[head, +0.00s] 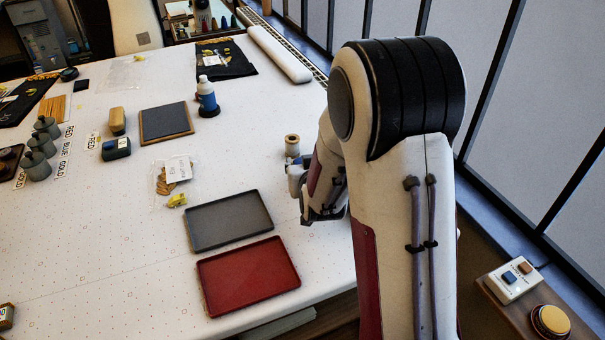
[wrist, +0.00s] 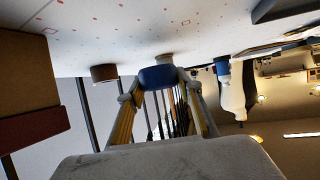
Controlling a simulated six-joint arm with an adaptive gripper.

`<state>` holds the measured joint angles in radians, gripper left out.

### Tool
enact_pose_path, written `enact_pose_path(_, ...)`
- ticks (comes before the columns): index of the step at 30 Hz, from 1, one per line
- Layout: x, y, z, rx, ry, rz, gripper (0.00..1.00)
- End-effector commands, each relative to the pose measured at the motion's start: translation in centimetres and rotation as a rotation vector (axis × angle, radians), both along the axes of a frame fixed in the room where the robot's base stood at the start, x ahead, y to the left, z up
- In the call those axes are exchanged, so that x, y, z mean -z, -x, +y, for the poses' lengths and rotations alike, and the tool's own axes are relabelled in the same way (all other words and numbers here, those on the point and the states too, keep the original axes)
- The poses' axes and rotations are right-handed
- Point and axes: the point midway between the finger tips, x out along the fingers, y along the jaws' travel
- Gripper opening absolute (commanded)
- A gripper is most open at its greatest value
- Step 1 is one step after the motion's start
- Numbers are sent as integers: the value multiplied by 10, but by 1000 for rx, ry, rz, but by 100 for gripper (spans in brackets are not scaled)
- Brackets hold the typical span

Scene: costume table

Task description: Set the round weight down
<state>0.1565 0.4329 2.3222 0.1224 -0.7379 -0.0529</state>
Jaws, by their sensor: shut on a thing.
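My gripper shows in the wrist view (wrist: 160,82), with its two fingers closed on the round weight (wrist: 159,78), a dark blue rounded piece. The wrist picture is upside down, with the table at the top, and I cannot tell whether the weight touches it. In the head view my gripper (head: 297,178) is at the right edge of the white table (head: 110,255), right of the grey tray. My arm partly hides it there, and the weight is not clear in that view.
A thread spool (head: 292,145) stands close behind my gripper. A grey tray (head: 228,220) and a red tray (head: 248,277) lie to the left. The table's left front is mostly clear.

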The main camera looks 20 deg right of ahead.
Motion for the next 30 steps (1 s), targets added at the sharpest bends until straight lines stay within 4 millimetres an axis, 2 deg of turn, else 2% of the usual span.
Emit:
enact_pose_path(12, 33, 0, 0, 0, 0, -1, 4)
enact_pose_path(28, 38, 0, 0, 0, 0, -1, 4)
enact_pose_path(29, 38, 0, 0, 0, 0, 1, 40)
enact_pose_path(30, 38, 0, 0, 0, 0, 1, 51)
